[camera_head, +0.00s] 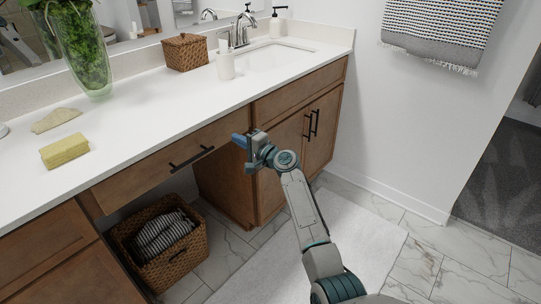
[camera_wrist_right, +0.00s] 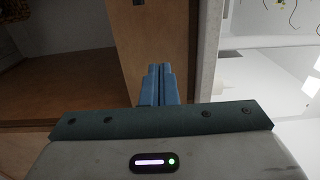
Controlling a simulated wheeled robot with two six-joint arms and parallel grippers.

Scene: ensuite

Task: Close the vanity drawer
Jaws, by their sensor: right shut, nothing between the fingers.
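The vanity drawer (camera_head: 150,160) is a long brown wooden front with a black bar handle (camera_head: 192,158), just below the white counter edge over the open knee space. I cannot tell how large any gap behind its front is. My right gripper (camera_head: 238,139) is shut and empty, its blue fingers pointing left near the drawer's right end, right of the handle. I cannot tell whether they touch the wood. In the right wrist view, the shut fingertips (camera_wrist_right: 159,70) lie in front of a brown wood panel (camera_wrist_right: 150,40). My left gripper is not in view.
The white counter (camera_head: 160,110) holds a yellow sponge (camera_head: 65,151), a wicker box (camera_head: 185,52), a glass vase and a cup. A wicker basket (camera_head: 150,262) with striped cloth stands below the drawer. A cabinet with doors (camera_head: 296,150) stands right of the knee space.

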